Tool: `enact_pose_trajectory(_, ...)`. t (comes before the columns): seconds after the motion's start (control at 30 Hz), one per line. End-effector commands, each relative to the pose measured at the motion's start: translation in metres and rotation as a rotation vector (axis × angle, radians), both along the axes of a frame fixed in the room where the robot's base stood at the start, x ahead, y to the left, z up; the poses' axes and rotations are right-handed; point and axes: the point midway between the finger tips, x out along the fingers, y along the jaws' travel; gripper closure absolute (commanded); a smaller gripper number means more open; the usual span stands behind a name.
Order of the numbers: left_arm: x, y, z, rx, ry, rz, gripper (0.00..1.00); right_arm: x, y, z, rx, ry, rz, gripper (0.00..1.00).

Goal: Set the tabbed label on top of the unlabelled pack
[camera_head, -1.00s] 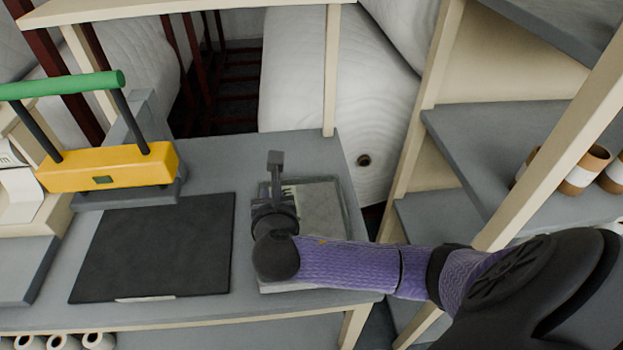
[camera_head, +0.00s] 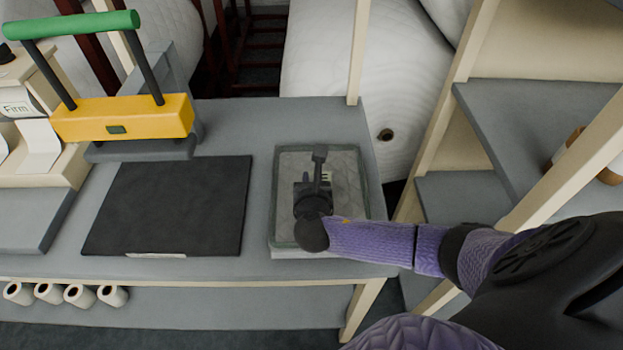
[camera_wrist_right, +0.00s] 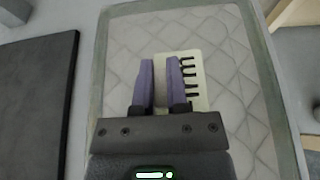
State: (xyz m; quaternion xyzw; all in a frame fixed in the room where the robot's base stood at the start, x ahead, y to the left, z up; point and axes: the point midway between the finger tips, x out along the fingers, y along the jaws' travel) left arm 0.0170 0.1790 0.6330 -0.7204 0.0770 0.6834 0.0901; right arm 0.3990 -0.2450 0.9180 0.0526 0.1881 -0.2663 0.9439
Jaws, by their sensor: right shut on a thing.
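The pack (camera_head: 347,165) is a flat, clear-wrapped block of pale quilted wadding lying on the grey table, right of the black mat. It fills most of the right wrist view (camera_wrist_right: 225,35). My right gripper (camera_head: 322,176) is over the pack's middle, its two purple fingers (camera_wrist_right: 160,60) close together. It is shut on the tabbed label (camera_wrist_right: 194,78), a small cream piece with several black marks along one side. The label is over the pack's top face; I cannot tell whether it touches. The fingers hide part of it. My left gripper is not in view.
The black mat (camera_head: 170,205) lies left of the pack. A yellow bar press with a green handle (camera_head: 122,117) stands behind it, beside a cream machine (camera_head: 25,105). A table post (camera_head: 358,55) rises behind the pack; shelves (camera_head: 540,120) stand at right.

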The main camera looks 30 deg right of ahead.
Motion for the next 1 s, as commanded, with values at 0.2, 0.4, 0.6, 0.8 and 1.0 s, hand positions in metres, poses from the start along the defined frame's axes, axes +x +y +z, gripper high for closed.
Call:
enact_pose_trajectory(0.2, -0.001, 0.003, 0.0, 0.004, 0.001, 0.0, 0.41, 0.0, 0.0, -0.001, 0.001, 0.001, 0.0, 0.49)
enact_pose_trajectory(0.4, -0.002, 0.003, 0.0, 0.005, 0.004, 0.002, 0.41, 0.0, 0.0, -0.001, 0.0, 0.0, 0.0, 0.47)
enact_pose_trajectory(0.6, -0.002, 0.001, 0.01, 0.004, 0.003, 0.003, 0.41, -0.012, 0.008, 0.009, 0.002, 0.002, 0.002, 0.47)
enact_pose_trajectory(0.8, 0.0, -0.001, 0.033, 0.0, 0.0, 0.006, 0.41, -0.057, 0.036, 0.033, 0.005, 0.002, 0.003, 0.47)
enact_pose_trajectory(1.0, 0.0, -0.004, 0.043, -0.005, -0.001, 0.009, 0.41, -0.088, 0.055, 0.046, 0.002, 0.0, 0.001, 0.47)
